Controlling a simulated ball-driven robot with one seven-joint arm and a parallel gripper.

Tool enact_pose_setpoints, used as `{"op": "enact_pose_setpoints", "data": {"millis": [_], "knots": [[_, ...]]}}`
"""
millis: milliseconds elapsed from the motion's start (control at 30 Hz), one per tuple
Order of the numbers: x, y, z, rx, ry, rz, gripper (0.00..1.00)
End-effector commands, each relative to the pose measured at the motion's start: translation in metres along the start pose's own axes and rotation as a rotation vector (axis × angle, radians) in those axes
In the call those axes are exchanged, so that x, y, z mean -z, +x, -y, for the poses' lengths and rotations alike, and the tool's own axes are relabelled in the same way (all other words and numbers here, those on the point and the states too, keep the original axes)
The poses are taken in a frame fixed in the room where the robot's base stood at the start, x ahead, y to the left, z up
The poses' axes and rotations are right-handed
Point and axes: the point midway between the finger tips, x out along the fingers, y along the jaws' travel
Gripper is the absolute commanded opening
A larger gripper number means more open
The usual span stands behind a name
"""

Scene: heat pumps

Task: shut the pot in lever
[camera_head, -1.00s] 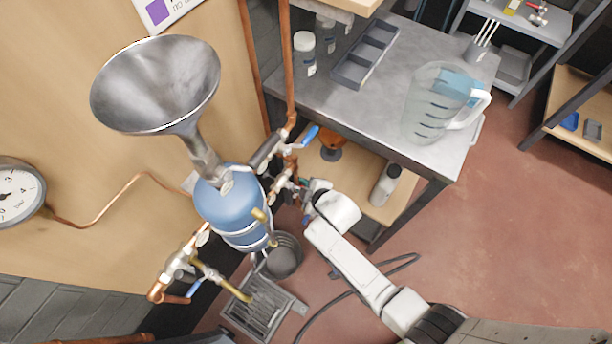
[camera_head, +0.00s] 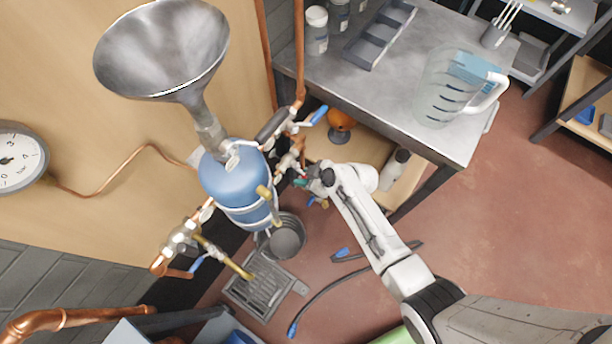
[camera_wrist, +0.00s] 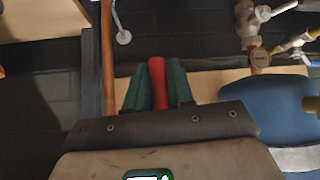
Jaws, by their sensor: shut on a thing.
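The blue pot (camera_head: 237,185) stands upright at the centre-left under a metal funnel (camera_head: 165,50), with copper pipes and valves around it. It also shows at the right of the wrist view (camera_wrist: 285,120). My gripper (camera_head: 303,182) is at the valves just right of the pot. In the wrist view its green fingers (camera_wrist: 156,85) are shut on a red lever (camera_wrist: 157,82), seen end-on between them. The valve body behind is mostly hidden by my gripper. Blue levers show on an upper valve (camera_head: 320,115) and on a lower left valve (camera_head: 197,263).
A metal table (camera_head: 395,90) with a clear jug (camera_head: 450,90) and a grey tray (camera_head: 380,38) stands right of the pipes. A bucket (camera_head: 285,238) and floor drain (camera_head: 265,292) lie below the pot. A black hose (camera_head: 330,290) crosses the open floor.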

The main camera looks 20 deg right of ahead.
Motion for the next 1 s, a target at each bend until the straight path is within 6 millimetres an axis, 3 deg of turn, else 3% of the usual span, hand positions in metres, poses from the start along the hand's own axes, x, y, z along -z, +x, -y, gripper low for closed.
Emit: {"op": "enact_pose_setpoints", "data": {"millis": [633, 667, 833, 1000], "knots": [[-0.0026, 0.0017, 0.0080, 0.046, 0.036, -0.003, 0.00], [-0.0026, 0.0017, 0.0080, 0.046, 0.036, -0.003, 0.24], [-0.0019, 0.0014, 0.0067, 0.042, 0.036, -0.004, 0.41], [-0.0010, 0.0009, 0.0052, 0.039, 0.036, -0.006, 0.42]]}}
